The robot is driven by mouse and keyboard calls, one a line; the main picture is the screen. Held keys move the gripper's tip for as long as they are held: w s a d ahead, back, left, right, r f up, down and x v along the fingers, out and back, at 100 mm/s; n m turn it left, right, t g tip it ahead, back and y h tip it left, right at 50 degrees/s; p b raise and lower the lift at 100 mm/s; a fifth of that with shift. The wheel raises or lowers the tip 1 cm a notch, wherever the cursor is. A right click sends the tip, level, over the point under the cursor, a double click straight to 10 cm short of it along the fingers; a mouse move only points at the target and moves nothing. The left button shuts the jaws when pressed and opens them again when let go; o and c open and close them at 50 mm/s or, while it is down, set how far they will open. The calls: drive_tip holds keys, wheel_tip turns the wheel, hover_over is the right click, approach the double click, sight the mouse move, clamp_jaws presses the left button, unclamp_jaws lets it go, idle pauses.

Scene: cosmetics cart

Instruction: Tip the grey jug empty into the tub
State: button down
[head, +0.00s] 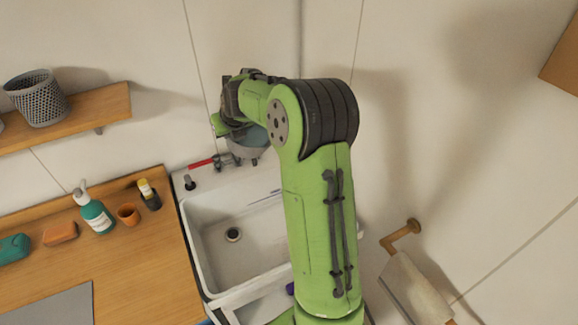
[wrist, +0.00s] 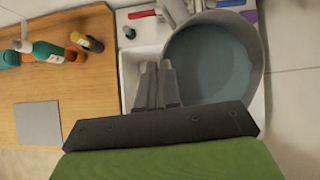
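The grey jug (wrist: 258,60) is beside my gripper fingers (wrist: 157,85) in the wrist view, with its open mouth toward the camera. A flat blue-grey surface fills much of its inside and looks like liquid. The jug looks roughly upright. In the head view the jug (head: 251,143) hangs high near the back of the white tub (head: 215,225), partly hidden by my arm. My gripper's fingers are close together at the jug's near left side and look shut on it; the grip itself is hidden. The tub shows a dark drain and no visible liquid.
A red-handled tap (head: 203,162) stands at the tub's back edge. The wooden counter (head: 150,240) to the left holds a teal bottle (head: 95,212), an orange cup (head: 128,213) and a dark bottle with a yellow top (head: 149,194). A towel (head: 412,290) hangs at right.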

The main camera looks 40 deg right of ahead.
drive_tip(key=shift+s, duration=0.1)
drive_tip(key=shift+s+d+t, duration=0.2)
drive_tip(key=shift+s+t, duration=0.5)
drive_tip(key=shift+s, duration=0.05)
drive_tip(key=shift+s+d+f+t, duration=0.1)
drive_tip(key=shift+s+t, duration=0.4)
drive_tip(key=shift+s, duration=0.05)
drive_tip(key=shift+s+d+r+m+t+y, duration=0.15)
drive_tip(key=shift+s+r+t, duration=0.25)
drive_tip(key=shift+s, duration=0.3)
drive_tip(key=shift+s+d+r+m+t+y, duration=0.15)
drive_tip(key=shift+s+r+t, duration=0.1)
drive_tip(key=shift+s+t, duration=0.35)
idle(0.5)
drive_tip(key=shift+s+d+r+m+t, duration=0.2)
drive_tip(key=shift+s+r+t, duration=0.25)
drive_tip(key=shift+s+t, duration=0.4)
drive_tip(key=shift+s+d+r+m+t, duration=0.15)
drive_tip(key=shift+s+r+t, duration=0.25)
drive_tip(key=shift+s+t, duration=0.45)
idle(1.1)
drive_tip(key=shift+s+d+t+b, duration=0.2)
drive_tip(key=shift+t+b, duration=0.3)
drive_tip(key=shift+b, duration=0.55)
drive_tip(key=shift+s+b, duration=0.15)
drive_tip(key=shift+b, duration=0.45)
